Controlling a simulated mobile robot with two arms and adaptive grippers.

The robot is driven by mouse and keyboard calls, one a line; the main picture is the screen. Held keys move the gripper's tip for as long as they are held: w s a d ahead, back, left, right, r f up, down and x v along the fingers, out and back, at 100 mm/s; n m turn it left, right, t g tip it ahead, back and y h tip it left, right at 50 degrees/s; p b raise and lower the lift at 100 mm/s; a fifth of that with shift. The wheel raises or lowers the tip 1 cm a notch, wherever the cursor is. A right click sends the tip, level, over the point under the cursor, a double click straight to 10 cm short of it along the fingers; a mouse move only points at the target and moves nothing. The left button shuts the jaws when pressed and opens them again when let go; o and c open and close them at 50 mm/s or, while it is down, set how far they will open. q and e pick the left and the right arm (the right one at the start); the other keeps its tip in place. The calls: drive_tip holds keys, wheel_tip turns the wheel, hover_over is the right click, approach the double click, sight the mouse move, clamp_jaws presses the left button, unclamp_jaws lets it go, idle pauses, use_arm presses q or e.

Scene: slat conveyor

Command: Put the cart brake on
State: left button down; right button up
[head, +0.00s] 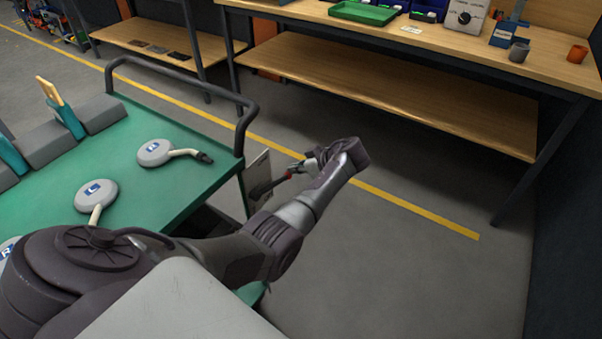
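The cart has a green top (150,125) and a dark tubular handle (244,118) at its far and right edges. On its right end is a pale upright plate (256,178) with a dark lever with a red part (286,176), which looks like the brake. The lever slants up to the right from the plate. My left arm reaches across the cart's near corner, and my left gripper (308,166) is at the lever's outer end. The fingers are small and partly hidden by the wrist, so I cannot tell whether they grip it. My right gripper is not in view.
Round grey paddle-like items (155,153) with pale handles lie on the cart top, beside grey blocks (45,143) at the left. A wooden workbench (440,60) with a lower shelf stands behind. The grey floor right of the cart is clear, crossed by a yellow line (420,210).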

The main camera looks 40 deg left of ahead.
use_arm(q)
drive_tip(key=f+b, duration=0.1)
drive_tip(key=f, duration=0.1)
drive_tip(key=s+f+b, duration=0.1)
drive_tip(key=f, duration=0.1)
drive_tip(key=shift+s+f+b, duration=0.15)
drive_tip(key=shift+f+b, duration=0.1)
drive_tip(key=shift+b, duration=0.15)
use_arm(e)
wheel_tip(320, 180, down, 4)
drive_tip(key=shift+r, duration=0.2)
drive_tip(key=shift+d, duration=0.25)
